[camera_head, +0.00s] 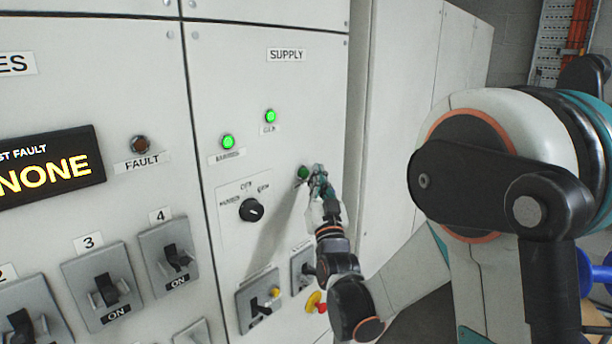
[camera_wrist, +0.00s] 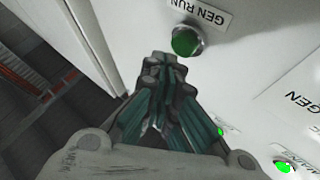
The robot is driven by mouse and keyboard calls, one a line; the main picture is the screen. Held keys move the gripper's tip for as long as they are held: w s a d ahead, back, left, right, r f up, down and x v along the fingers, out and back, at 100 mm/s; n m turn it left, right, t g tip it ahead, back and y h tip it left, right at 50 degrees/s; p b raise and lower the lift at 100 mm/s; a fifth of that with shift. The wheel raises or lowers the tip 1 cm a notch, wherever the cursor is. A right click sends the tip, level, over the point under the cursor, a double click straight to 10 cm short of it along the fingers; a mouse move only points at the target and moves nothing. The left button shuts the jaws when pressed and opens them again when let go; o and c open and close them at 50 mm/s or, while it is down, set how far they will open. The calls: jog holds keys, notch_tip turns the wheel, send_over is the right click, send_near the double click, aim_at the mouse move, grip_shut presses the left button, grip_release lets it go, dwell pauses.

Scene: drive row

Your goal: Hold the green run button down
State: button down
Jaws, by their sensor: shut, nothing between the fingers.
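The green run button (camera_head: 302,172) sits on the white supply panel, right of the black rotary selector. In the wrist view the green button (camera_wrist: 184,42) has a metal collar, and a label reading GEN RUN (camera_wrist: 206,12) is beside it, upside down. My gripper (camera_head: 318,174) is at the panel, just right of the button in the head view. In the wrist view my gripper (camera_wrist: 168,62) has its fingers shut together and empty, with the tips close to the button's edge. I cannot tell whether the tips touch the button or whether it is pressed in.
Two lit green lamps (camera_head: 228,142) (camera_head: 270,116) are above the black rotary selector (camera_head: 251,210). Switches (camera_head: 260,304) and a red and yellow knob (camera_head: 315,302) sit below. Breakers (camera_head: 172,258) and a display reading NONE (camera_head: 45,172) are at left.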

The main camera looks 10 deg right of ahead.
jog(key=shift+w+a, duration=0.2)
jog(key=shift+w, duration=0.05)
jog(key=shift+w+a, duration=0.3)
jog(key=shift+w, duration=0.1)
dwell(0.9)
jog(key=shift+s+d, duration=0.1)
jog(key=shift+s, duration=0.05)
dwell(0.4)
jog(key=shift+s+d+b, duration=0.4)
jog(key=shift+s+d, duration=0.05)
jog(key=shift+s, duration=0.15)
jog(key=s+d, duration=0.1)
jog(key=s, duration=0.1)
jog(key=s+d, duration=0.2)
jog(key=shift+b, duration=0.3)
dwell(0.4)
